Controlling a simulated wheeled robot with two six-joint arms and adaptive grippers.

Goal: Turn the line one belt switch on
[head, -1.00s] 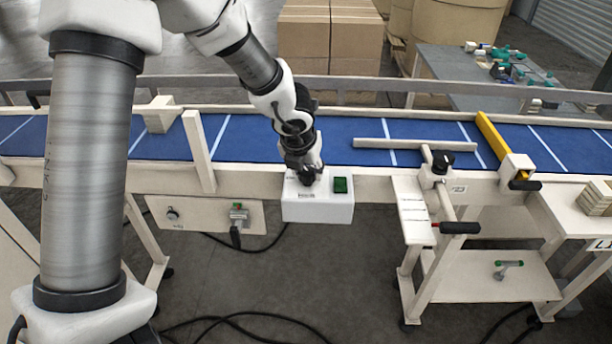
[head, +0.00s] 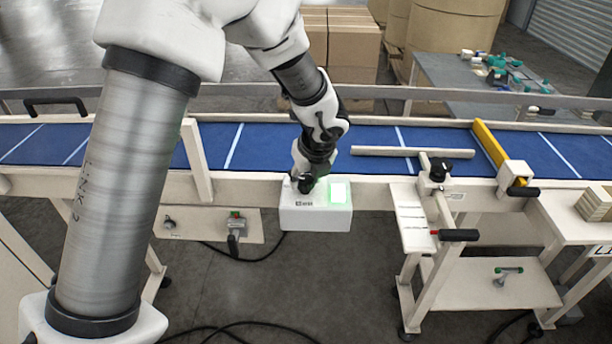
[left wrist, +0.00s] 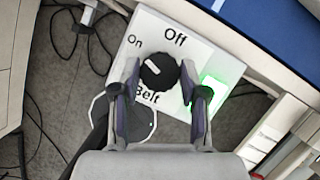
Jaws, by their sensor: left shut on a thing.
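The belt switch is a black round knob (left wrist: 159,72) with a white mark, on a white box (head: 316,216). In the left wrist view the box face reads "Off", "On" and "Belt", and the knob's white mark points toward the "On" side. My left gripper (head: 305,184) is at the top of the box; in the wrist view its two fingers (left wrist: 160,85) are shut on the knob from both sides. A green lamp (head: 339,192) beside the knob is brightly lit. My right gripper is not in view.
The blue conveyor belt (head: 260,148) runs behind the box, with a yellow bar (head: 497,150) across it. A white side stand (head: 415,225) with black-handled parts is to the right. A panel with small controls (head: 200,225) hangs at left, and cables lie on the floor.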

